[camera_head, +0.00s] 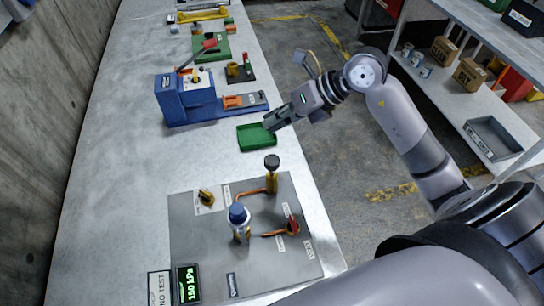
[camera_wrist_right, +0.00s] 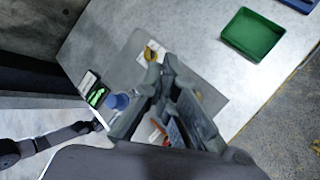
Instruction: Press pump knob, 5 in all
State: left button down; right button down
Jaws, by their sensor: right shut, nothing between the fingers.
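The test panel (camera_head: 205,255) lies flat on the bench. A black round knob (camera_head: 272,161) stands on a brass post at its far right. A blue-capped white cylinder (camera_head: 238,213) stands near its middle; the blue cap also shows in the right wrist view (camera_wrist_right: 118,101). I cannot tell for certain which is the pump knob. A lit green display (camera_head: 190,285) appears to read 150 kPa. My right gripper (camera_head: 268,125) is shut and empty, above the bench by the green tray, beyond and apart from the black knob. In the wrist view its fingers (camera_wrist_right: 162,66) hide part of the panel.
The green tray (camera_head: 256,136) lies beyond the panel. A red valve handle (camera_head: 292,226) and a yellow knob (camera_head: 206,196) are on the panel. A blue fixture (camera_head: 186,100) stands farther back. A shelf (camera_head: 490,130) stands across the aisle.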

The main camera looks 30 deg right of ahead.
jog(key=b, duration=0.5)
send_over(274, 158)
notch_tip(274, 158, down, 8)
jog(key=shift+w+r, duration=0.15)
jog(key=shift+f+b, duration=0.55)
jog(key=shift+b, duration=0.15)
jog(key=shift+f, duration=0.1)
dwell(0.5)
jog(key=shift+f+b, duration=0.3)
jog(key=shift+b, duration=0.15)
jog(key=shift+f+b, duration=1.8)
jog(key=shift+f, duration=0.2)
dwell(1.3)
dwell(0.4)
jog(key=shift+r+p, duration=1.6)
jog(key=shift+r, duration=0.8)
